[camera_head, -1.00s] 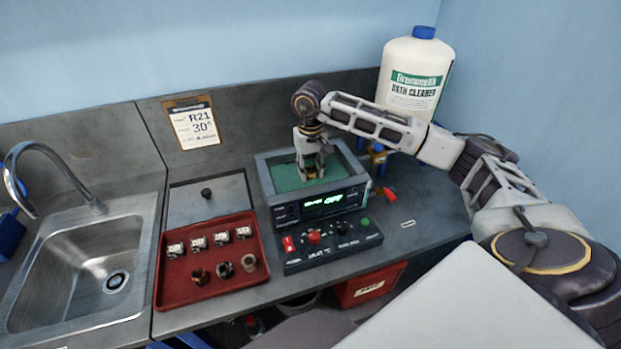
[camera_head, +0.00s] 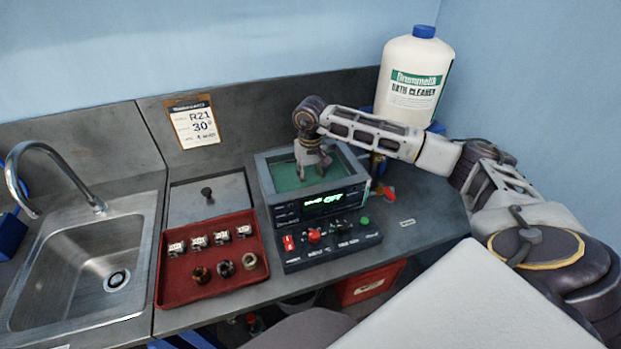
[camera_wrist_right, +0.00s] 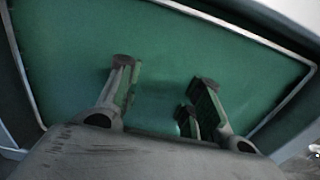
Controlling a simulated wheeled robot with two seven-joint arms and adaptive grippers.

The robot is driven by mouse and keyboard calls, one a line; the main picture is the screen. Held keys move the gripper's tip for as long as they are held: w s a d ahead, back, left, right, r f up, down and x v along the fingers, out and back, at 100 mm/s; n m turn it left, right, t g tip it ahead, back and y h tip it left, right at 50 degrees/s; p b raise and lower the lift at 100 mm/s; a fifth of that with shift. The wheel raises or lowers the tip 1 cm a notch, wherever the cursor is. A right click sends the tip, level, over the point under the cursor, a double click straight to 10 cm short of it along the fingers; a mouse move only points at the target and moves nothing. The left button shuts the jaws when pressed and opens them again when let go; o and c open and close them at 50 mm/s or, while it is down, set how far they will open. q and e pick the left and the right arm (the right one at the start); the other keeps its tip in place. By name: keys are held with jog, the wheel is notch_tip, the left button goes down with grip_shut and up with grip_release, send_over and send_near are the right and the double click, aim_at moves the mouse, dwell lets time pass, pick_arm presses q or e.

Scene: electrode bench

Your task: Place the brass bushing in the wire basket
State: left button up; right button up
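Three small rings stand in the front of the red tray: a reddish-brown one (camera_head: 201,275), a dark one (camera_head: 226,269) and a tan one (camera_head: 249,262). I cannot tell surely which is the brass bushing. My right gripper (camera_head: 313,176) points down over the green-lined bath (camera_head: 262,180), away from the tray. In the right wrist view its fingers (camera_wrist_right: 163,77) are spread apart with nothing between them, above the green interior. I cannot make out a wire basket in either view. My left gripper is not in view.
The red tray (camera_head: 174,293) also holds several small labelled blocks (camera_head: 198,242). A control box (camera_head: 335,245) stands in front of the bath. A lidded panel (camera_head: 180,205) lies behind the tray. A sink (camera_head: 70,270) is at left, a large cleaner bottle (camera_head: 411,75) at back right.

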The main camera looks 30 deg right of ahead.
aim_at(311, 178)
jog(key=o, duration=0.3)
jog(key=shift+o, duration=0.2)
jog(key=shift+r, duration=0.2)
jog(key=shift+r, duration=0.75)
notch_tip(311, 178, up, 10)
jog(key=b, duration=0.2)
jog(key=shift+r, duration=0.25)
